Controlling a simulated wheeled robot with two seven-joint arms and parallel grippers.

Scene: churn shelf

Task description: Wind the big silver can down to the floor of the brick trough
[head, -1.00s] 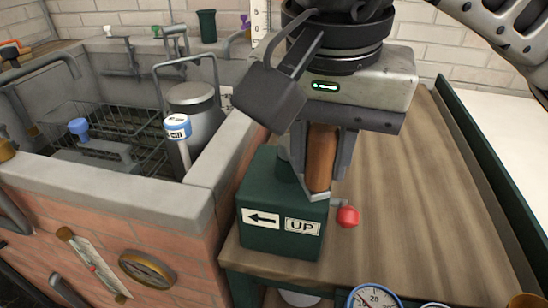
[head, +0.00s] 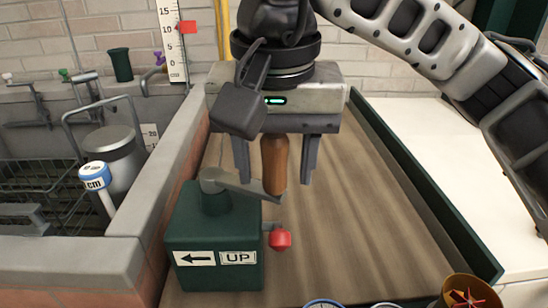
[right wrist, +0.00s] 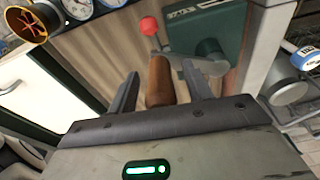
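The big silver can (head: 112,160) hangs or stands in the brick trough (head: 135,222), under a grey bail handle; its bottom is hidden by the trough wall. The green winch box (head: 214,232) carries an arrow and "UP" label. Its grey crank arm (head: 240,184) points right and ends in an upright brown wooden handle (head: 274,162). My right gripper (head: 277,181) is open, with one finger on each side of the wooden handle and gaps between. The right wrist view shows the handle (right wrist: 160,82) between the spread fingers (right wrist: 161,72). My left gripper is out of view.
A red-knobbed lever (head: 280,239) sticks out of the box's right side. A tall white scale (head: 173,42) with a red pointer (head: 188,27) stands behind.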

